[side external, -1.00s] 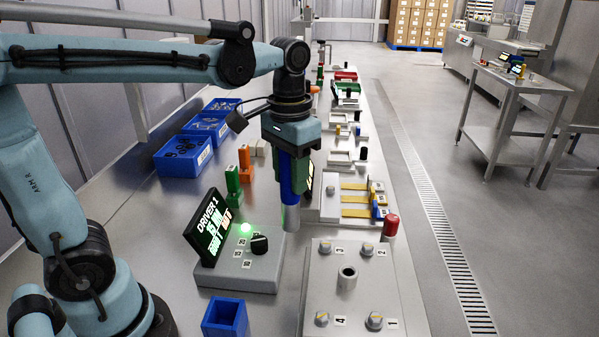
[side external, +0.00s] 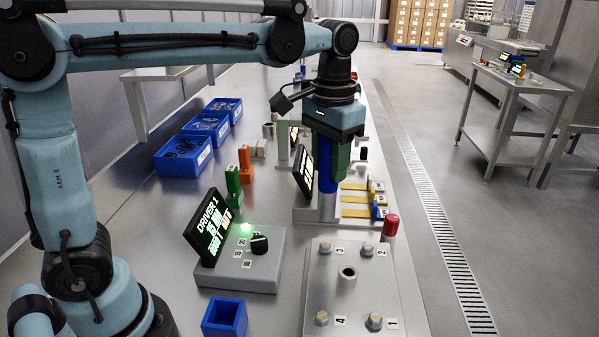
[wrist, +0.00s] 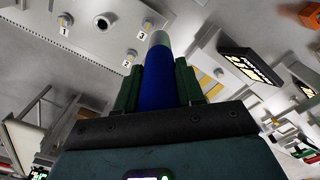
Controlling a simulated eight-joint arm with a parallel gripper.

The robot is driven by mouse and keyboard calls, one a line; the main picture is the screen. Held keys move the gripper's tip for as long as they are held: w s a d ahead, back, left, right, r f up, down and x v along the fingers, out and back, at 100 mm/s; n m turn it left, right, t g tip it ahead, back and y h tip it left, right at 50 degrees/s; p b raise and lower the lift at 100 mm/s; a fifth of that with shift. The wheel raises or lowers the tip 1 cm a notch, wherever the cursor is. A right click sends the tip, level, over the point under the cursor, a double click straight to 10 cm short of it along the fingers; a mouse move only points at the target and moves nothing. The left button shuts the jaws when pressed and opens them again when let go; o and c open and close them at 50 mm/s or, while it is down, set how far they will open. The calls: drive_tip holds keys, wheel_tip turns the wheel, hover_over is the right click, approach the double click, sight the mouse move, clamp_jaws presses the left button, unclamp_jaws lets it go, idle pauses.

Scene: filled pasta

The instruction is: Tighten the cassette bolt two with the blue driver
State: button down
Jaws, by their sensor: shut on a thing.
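My gripper (side external: 334,172) is shut on the blue driver (side external: 327,190), which hangs upright with its grey tip down. In the wrist view the driver (wrist: 158,85) sits between the green fingers. The grey cassette plate (side external: 350,300) is at the front, with a numbered bolt near each corner and a round boss (side external: 347,277) in the middle. Bolt two (side external: 367,248) is at the back right; it also shows in the wrist view (wrist: 131,54), left of the driver tip. The driver is apart from it, behind and to the left in the side view.
A controller (side external: 245,265) reading DRIVER 1, with a green light and dial, stands left of the plate. An empty blue holder (side external: 224,318) is in front of it. A red-capped post (side external: 390,227) stands near bolt two. Blue bins (side external: 183,158) line the left.

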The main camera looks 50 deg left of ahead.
drive_tip(key=w+d+r, duration=0.1)
drive_tip(key=w+d, duration=0.3)
drive_tip(key=d, duration=0.3)
drive_tip(key=shift+d+r, duration=0.35)
drive_tip(key=shift+f, duration=0.15)
drive_tip(key=shift+f, duration=3.6)
idle(0.4)
drive_tip(key=shift+r, duration=2.5)
